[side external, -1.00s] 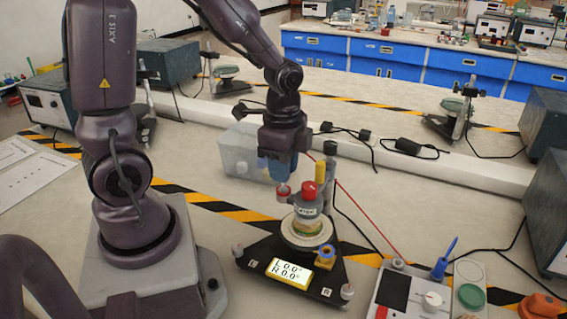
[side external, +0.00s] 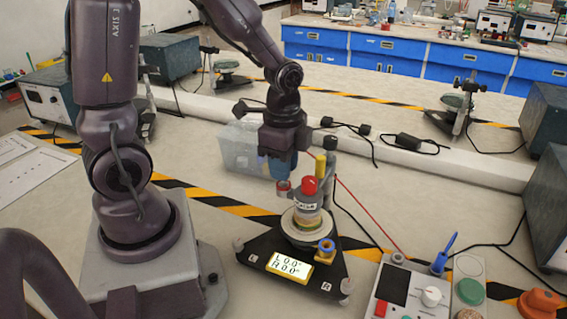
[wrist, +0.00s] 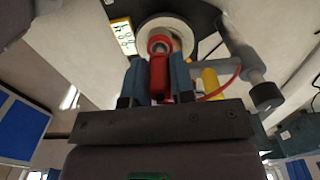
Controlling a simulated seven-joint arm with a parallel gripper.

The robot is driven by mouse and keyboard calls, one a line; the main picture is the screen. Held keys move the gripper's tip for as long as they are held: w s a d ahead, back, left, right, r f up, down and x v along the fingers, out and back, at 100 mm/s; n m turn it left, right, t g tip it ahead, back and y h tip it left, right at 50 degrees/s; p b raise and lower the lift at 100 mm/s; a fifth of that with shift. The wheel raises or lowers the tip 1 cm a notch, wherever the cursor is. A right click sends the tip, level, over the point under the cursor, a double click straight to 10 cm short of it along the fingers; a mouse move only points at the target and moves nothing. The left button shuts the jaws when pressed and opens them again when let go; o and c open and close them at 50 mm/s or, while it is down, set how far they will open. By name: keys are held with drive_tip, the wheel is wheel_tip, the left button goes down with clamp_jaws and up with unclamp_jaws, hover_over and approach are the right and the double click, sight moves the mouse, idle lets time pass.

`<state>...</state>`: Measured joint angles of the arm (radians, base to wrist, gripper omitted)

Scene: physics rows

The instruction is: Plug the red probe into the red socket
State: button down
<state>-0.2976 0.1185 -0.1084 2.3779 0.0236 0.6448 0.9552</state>
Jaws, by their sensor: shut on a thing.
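My gripper (wrist: 160,80) is shut on a red block-like piece, which I take as the red probe (wrist: 160,82), between its blue fingers. In the side view my gripper (side external: 278,172) hangs just left of a stack with a red cap (side external: 310,186) on a black triangular base (side external: 262,248). A small red-and-grey part (side external: 283,187) shows just below the fingers; I cannot tell whether it belongs to the probe. A red ring (wrist: 158,42) shows beyond the block in the wrist view. I cannot tell which part is the red socket, or whether the probe touches anything.
A yellow display (side external: 288,263) sits on the base, with a blue-ringed yellow part (side external: 326,247) beside it. A meter box (side external: 405,285) with a blue probe (side external: 442,258) stands at right. A red cable (side external: 362,208) runs across.

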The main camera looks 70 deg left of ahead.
drive_tip(key=shift+f, duration=0.95)
idle(0.8)
drive_tip(key=c, duration=0.6)
unclamp_jaws()
drive_tip(key=shift+c, duration=0.2)
drive_tip(key=shift+r, duration=3.75)
drive_tip(key=n, duration=0.2)
drive_tip(key=shift+s+f+n, duration=0.1)
drive_tip(key=shift+s+n, duration=0.2)
drive_tip(key=s+d+r+n+t, duration=0.5)
drive_tip(key=r+n, duration=0.1)
drive_tip(key=r, duration=0.4)
drive_tip(key=shift+s+r+t, duration=0.3)
drive_tip(key=shift+s, duration=0.1)
